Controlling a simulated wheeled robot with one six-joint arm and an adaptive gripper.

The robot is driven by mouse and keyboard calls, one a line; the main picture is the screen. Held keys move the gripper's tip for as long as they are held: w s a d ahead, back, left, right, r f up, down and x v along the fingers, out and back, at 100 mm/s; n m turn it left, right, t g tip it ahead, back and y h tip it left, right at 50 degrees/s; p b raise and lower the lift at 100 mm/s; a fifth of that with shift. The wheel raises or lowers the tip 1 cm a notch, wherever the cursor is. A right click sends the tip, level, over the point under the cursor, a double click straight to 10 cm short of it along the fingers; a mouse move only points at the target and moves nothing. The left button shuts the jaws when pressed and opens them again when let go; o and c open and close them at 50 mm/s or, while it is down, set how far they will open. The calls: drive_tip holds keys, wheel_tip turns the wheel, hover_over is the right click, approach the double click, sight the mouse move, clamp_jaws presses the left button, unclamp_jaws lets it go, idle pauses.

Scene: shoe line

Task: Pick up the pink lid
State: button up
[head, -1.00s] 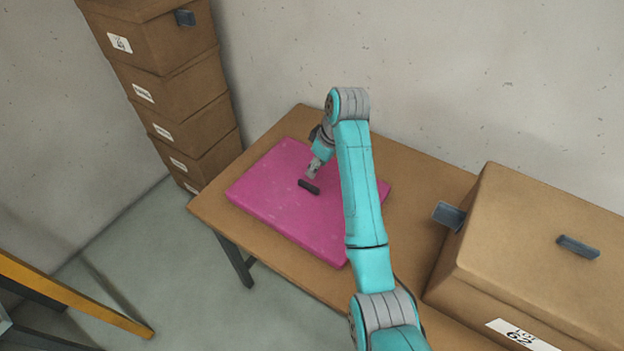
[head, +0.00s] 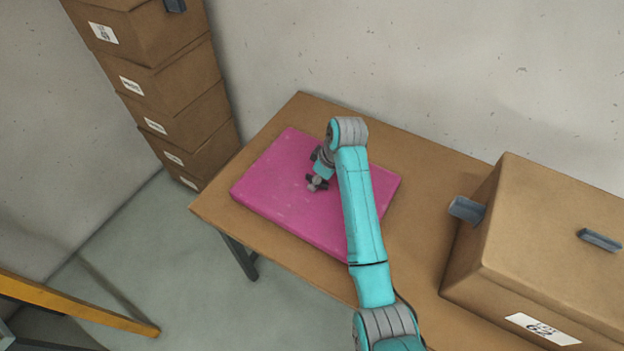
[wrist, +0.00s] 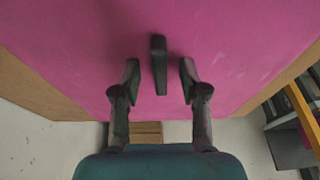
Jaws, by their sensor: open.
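The pink lid (head: 285,205) lies flat on the brown table, partly behind my arm in the head view. It fills much of the wrist view (wrist: 75,50). A dark bar handle (wrist: 158,62) stands on the middle of the lid. My gripper (head: 317,184) is low over the lid at the handle. In the wrist view my gripper (wrist: 160,80) has its two fingers apart, one to each side of the handle's line. The near end of the handle reaches between the fingertips with a gap on both sides. In the head view the gripper mostly hides the handle.
The brown table (head: 420,180) has bare room right of the lid. A large brown box (head: 545,235) with dark handles stands at the table's right. Stacked brown boxes (head: 170,90) stand at the back left. A yellow beam (head: 80,305) is at the lower left.

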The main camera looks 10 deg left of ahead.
clamp_jaws()
drive_tip(key=shift+r, duration=0.15)
